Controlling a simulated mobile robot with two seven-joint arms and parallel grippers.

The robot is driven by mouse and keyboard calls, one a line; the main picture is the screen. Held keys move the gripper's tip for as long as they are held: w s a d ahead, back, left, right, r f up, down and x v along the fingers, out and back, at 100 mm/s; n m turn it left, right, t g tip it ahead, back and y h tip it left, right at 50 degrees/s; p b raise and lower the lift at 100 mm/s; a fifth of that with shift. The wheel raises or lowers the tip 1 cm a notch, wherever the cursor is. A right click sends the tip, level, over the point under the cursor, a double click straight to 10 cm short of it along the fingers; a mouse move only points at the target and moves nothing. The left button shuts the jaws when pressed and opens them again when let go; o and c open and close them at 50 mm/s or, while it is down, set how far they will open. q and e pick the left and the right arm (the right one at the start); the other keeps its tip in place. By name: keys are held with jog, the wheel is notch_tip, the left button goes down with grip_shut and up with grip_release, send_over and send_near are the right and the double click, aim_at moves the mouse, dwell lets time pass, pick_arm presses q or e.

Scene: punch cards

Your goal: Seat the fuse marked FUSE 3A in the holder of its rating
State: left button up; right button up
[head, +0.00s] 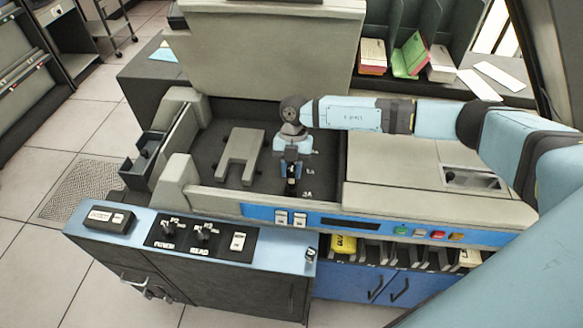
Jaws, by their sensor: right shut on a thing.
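My right gripper (291,174) points down into the dark recess of the machine and is shut on a small dark upright piece, which I take to be the fuse (291,188). Its marking cannot be read, and the fingers hide its upper part. White labels on the recess floor (222,117) read about 1A and, nearer the front, 3A (307,194). The held piece is just left of the 3A label. The holders are too small and covered to make out, so I cannot tell whether the piece touches one. My left gripper is not in view.
A grey forked plate (240,158) lies left of the gripper in the recess. A raised grey cover (270,50) stands behind. A blue front panel (365,224) with buttons borders the recess. A small cylinder (310,255) stands on the ledge. Card slots (400,254) are below.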

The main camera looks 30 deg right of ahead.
aim_at(291, 182)
jog(key=shift+f+b, duration=0.65)
jog(key=shift+f, duration=0.3)
jog(key=shift+f+b, duration=0.65)
jog(key=shift+f, duration=0.6)
jog(key=o, duration=1)
jog(key=v, duration=1.3)
jog(key=shift+d+r+b, duration=0.15)
jog(key=shift+r+b, duration=0.25)
jog(key=shift+w, duration=0.1)
